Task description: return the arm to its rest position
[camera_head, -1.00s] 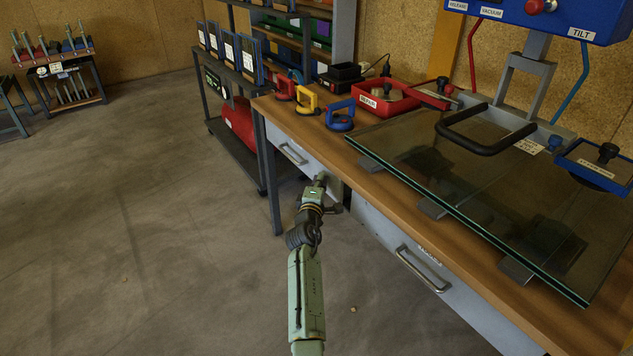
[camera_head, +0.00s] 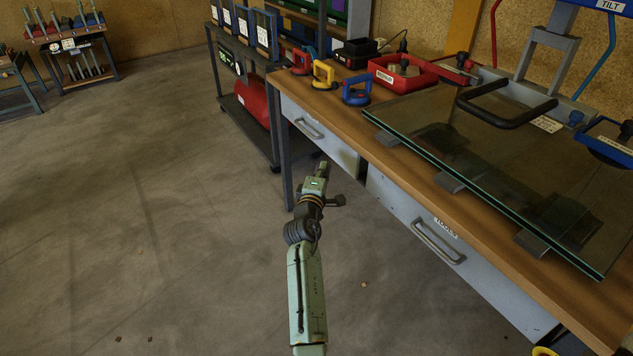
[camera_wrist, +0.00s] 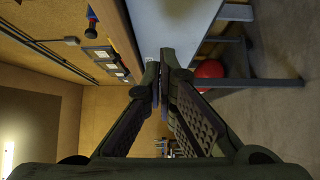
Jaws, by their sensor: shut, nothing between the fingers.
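My arm (camera_head: 307,290) reaches forward from the bottom middle of the head view, over the open floor left of the workbench. My gripper (camera_head: 322,168) is at its far end, in front of the bench's drawer side and apart from it. In the wrist view my gripper (camera_wrist: 160,85) has its fingers drawn together at the tips with nothing between them.
The workbench (camera_head: 400,163) stands at the right, with a glass sheet (camera_head: 450,135), suction cups and a red tray (camera_head: 404,76) on it. Drawer handles (camera_head: 438,243) stick out towards my arm. A shelf rack with a red tank (camera_head: 252,100) stands beyond. Floor at left is clear.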

